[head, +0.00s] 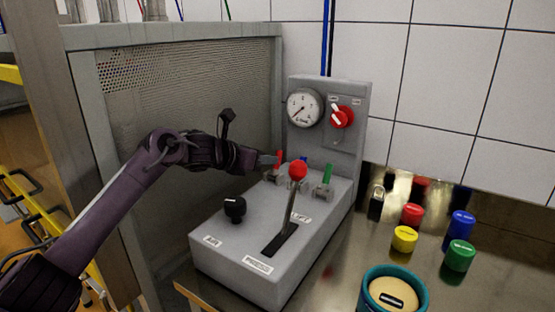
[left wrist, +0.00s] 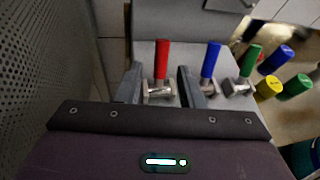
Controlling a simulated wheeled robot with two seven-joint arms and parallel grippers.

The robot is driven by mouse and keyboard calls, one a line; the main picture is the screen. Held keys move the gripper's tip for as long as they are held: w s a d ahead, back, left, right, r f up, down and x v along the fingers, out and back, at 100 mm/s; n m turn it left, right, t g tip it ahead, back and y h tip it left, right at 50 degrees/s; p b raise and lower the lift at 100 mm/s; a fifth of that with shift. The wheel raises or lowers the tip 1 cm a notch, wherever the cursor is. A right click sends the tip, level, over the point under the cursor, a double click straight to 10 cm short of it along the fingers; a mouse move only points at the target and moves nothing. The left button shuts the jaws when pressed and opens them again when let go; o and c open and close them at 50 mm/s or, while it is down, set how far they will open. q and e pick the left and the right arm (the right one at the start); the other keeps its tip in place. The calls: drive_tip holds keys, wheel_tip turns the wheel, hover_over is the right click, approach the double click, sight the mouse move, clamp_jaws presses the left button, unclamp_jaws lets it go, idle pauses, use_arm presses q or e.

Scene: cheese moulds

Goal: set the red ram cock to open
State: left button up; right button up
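The red ram cock (head: 279,159) stands on the rear of the grey control box, its red handle pointing up. It also shows in the left wrist view (left wrist: 162,62) above a small metal valve body. My left gripper (head: 268,162) reaches it from the left. In the left wrist view my left gripper (left wrist: 160,88) is open, with one finger on each side of the red cock and visible gaps to both. I cannot tell whether a finger touches it. My right gripper is in neither view.
A blue cock (left wrist: 211,60) and a green cock (head: 328,173) stand to the right of the red one. A red-balled lever (head: 298,170) rises close in front. A black knob (head: 235,209) sits front left. A perforated panel (head: 180,85) stands behind my arm. Coloured moulds (head: 404,238) stand right.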

use_arm(q)
drive_tip(key=x, duration=0.5)
drive_tip(key=shift+p, duration=0.4)
drive_tip(key=shift+w+d+f, duration=0.2)
drive_tip(key=shift+d, duration=0.15)
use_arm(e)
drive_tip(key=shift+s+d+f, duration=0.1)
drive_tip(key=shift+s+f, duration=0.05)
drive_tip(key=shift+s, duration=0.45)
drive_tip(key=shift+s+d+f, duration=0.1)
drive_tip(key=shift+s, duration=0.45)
use_arm(q)
clamp_jaws()
